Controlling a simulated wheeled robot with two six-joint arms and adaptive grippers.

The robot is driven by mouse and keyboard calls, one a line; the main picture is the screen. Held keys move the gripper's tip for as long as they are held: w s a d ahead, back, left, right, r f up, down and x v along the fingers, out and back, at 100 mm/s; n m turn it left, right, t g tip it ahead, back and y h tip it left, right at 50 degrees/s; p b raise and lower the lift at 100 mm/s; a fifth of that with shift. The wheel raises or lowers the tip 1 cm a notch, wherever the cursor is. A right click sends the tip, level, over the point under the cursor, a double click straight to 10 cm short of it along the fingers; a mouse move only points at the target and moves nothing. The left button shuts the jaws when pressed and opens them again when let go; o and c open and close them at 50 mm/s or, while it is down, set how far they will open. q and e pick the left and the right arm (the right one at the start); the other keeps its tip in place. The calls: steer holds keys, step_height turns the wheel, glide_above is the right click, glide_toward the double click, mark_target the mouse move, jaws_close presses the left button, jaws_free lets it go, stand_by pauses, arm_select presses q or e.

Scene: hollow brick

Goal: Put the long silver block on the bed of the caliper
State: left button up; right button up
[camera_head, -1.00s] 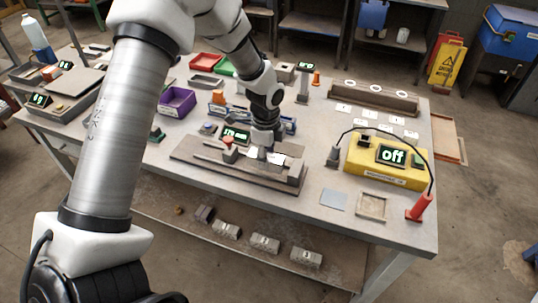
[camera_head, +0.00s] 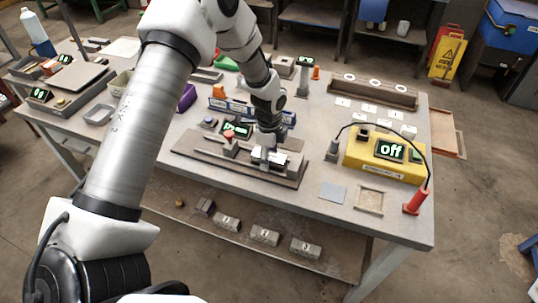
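The caliper (camera_head: 205,152) is a long grey-brown device in the middle of the table, with a red-topped knob and a green-lit display (camera_head: 237,130). My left gripper (camera_head: 264,158) points down over the right part of its bed. A pale, silvery piece (camera_head: 279,157) shows at the fingertips, low over or on the bed. I cannot tell whether it is the long silver block, whether it touches the bed, or whether the fingers are shut on it. My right gripper is not in view.
A yellow box (camera_head: 380,169) reading "off", with a cable and red probe (camera_head: 416,202), stands to the right. A blue level (camera_head: 225,106) lies behind the caliper. Grey blocks (camera_head: 265,235) sit on the lower shelf. A flat grey plate (camera_head: 332,192) and shallow tray (camera_head: 369,200) lie front right.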

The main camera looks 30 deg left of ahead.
arm_select(q)
steer(key=shift+r, duration=0.55)
step_height(320, 180, up, 11)
steer(key=b, duration=0.2)
steer(key=shift+r, duration=0.15)
